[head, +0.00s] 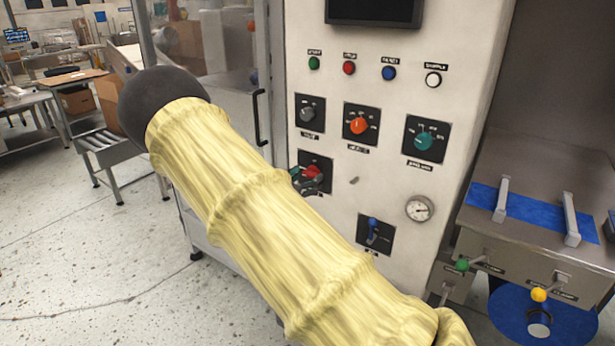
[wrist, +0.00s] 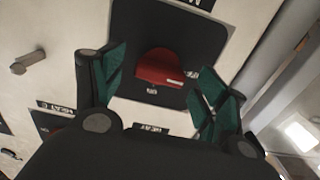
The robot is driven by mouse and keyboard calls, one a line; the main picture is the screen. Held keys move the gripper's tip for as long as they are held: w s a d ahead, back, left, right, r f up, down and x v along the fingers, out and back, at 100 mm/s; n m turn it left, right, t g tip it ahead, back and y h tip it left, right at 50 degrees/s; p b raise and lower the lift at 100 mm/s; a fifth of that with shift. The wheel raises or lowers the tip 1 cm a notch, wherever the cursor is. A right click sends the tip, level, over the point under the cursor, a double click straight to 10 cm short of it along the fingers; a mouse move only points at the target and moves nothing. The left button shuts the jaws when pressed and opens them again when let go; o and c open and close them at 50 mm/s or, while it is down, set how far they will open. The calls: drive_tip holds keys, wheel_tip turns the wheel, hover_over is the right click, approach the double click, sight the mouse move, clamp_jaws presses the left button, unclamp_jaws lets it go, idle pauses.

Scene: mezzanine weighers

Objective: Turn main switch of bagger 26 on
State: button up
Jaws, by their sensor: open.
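A red rotary knob (head: 312,172) on a dark square plate sits at the lower left of the bagger's white control panel (head: 385,95). In the wrist view the red knob (wrist: 160,66) is centred close ahead, with a small pale mark on its lower right edge. My gripper (wrist: 166,84) is open, its green-padded fingers standing on either side of the knob, with visible gaps and no clear contact. In the head view my yellow-sleeved arm hides part of the panel, and only bits of the fingers show beside the knob.
Above are a grey knob (head: 307,114), an orange knob (head: 360,126) and a teal knob (head: 423,140). A black door handle (head: 260,117) stands left of the panel.

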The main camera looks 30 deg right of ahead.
drive_tip(key=shift+w+d, duration=0.2)
drive_tip(key=shift+d, duration=0.3)
drive_tip(key=c, duration=1)
